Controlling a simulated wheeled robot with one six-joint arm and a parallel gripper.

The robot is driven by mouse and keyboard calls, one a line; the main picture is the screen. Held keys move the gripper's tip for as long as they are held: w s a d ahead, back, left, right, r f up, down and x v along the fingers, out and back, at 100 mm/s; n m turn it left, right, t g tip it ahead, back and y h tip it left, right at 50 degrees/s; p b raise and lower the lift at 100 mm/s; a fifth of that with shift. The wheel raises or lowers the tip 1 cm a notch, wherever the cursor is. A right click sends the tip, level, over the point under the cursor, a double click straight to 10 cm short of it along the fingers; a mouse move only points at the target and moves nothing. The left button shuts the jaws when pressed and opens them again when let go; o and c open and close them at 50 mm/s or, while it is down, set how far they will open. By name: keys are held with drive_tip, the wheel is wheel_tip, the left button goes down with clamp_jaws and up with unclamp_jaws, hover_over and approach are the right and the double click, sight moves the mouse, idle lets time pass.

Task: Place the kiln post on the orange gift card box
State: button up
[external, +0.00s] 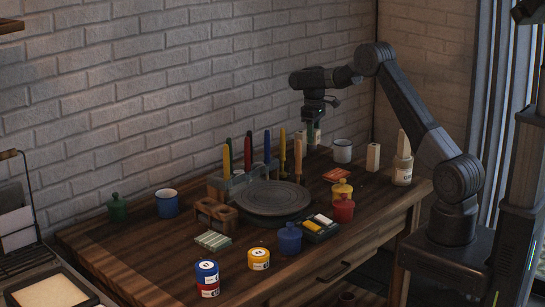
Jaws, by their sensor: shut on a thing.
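My gripper (314,121) is at the back of the table, near the wall, pointing down. It is shut on a small pale upright piece (317,134), which looks like the kiln post. The orange gift card box (337,174) lies flat on the table, in front of my gripper and a little to the right. Its top looks bare.
A white mug (342,151), a similar pale block (373,157) and a bottle (402,170) stand to the right. Yellow (342,191) and red (343,209) jars stand close in front of the box. Tall tools and a round turntable (272,199) are to the left.

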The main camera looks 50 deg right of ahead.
drive_tip(key=s+r+m+p, duration=0.1)
drive_tip(key=s+r+m, duration=0.15)
drive_tip(key=s, duration=0.85)
drive_tip(key=p, duration=0.1)
hover_over(337, 173)
drive_tip(key=shift+m, duration=0.35)
wheel_tip(337, 173, down, 6)
drive_tip(key=shift+a, duration=0.15)
drive_tip(key=shift+f+p, duration=0.3)
drive_tip(key=shift+f, duration=2.05)
drive_tip(key=shift+f, duration=0.1)
drive_tip(key=o, duration=0.7)
drive_tip(key=shift+f, duration=0.1)
drive_tip(key=shift+c, duration=0.2)
drive_tip(key=o, duration=0.4)
wheel_tip(337, 173, up, 12)
drive_tip(key=b, duration=0.1)
drive_tip(key=shift+r, duration=0.2)
